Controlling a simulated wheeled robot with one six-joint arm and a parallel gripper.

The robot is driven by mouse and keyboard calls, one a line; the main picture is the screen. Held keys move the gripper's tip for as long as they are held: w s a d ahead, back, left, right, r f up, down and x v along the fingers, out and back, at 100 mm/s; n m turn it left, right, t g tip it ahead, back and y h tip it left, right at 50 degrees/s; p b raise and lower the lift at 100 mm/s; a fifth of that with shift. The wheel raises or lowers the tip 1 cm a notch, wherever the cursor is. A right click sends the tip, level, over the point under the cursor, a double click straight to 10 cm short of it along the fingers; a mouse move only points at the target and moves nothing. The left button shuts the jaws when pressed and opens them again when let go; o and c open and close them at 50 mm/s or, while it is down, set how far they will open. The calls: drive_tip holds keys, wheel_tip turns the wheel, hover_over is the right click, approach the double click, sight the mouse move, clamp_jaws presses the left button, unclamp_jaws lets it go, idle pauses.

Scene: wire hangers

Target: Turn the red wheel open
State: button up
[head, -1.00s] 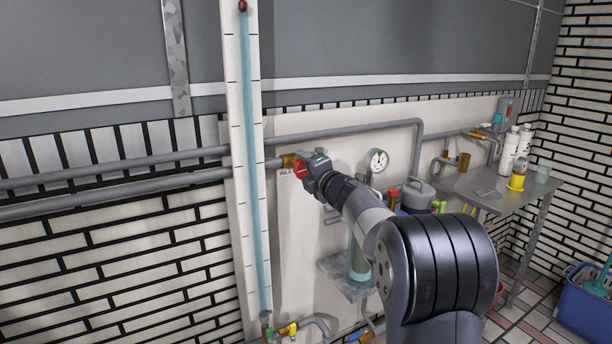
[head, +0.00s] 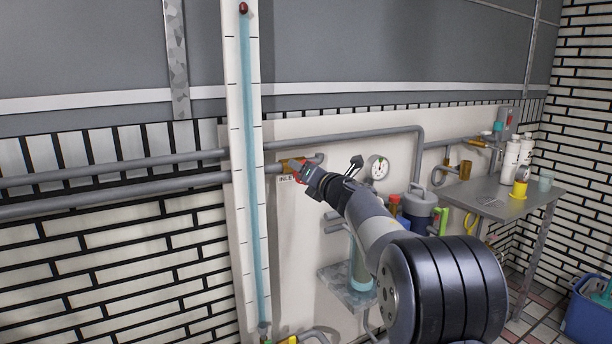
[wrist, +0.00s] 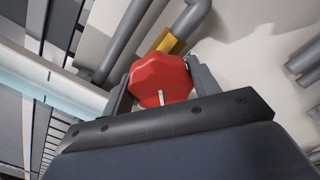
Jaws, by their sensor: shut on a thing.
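The red wheel (wrist: 160,78) is a lobed knob with a pale mark on its face, on a brass valve (wrist: 170,43) on the grey pipe. In the wrist view it sits between the two fingers of my gripper (wrist: 160,92), which is shut on it. In the head view my gripper (head: 304,173) reaches the brass valve (head: 287,166) just right of the tall gauge strip. Only a little of the red wheel (head: 303,178) shows there; my gripper hides most of it. A label reading "INLE" (head: 285,179) is below the valve, its end covered.
A tall strip with a blue tube (head: 250,180) stands just left of the valve. Grey pipes (head: 120,175) run along the wall. A round dial (head: 378,168) and a grey canister (head: 418,205) are to the right. A metal shelf (head: 490,197) holds bottles.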

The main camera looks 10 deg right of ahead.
drive_tip(key=shift+f, duration=0.1)
idle(0.3)
drive_tip(key=o, duration=1)
drive_tip(key=v, duration=1)
drive_tip(key=shift+s, duration=0.4)
drive_tip(key=x, duration=1.1)
drive_tip(key=shift+d, duration=0.1)
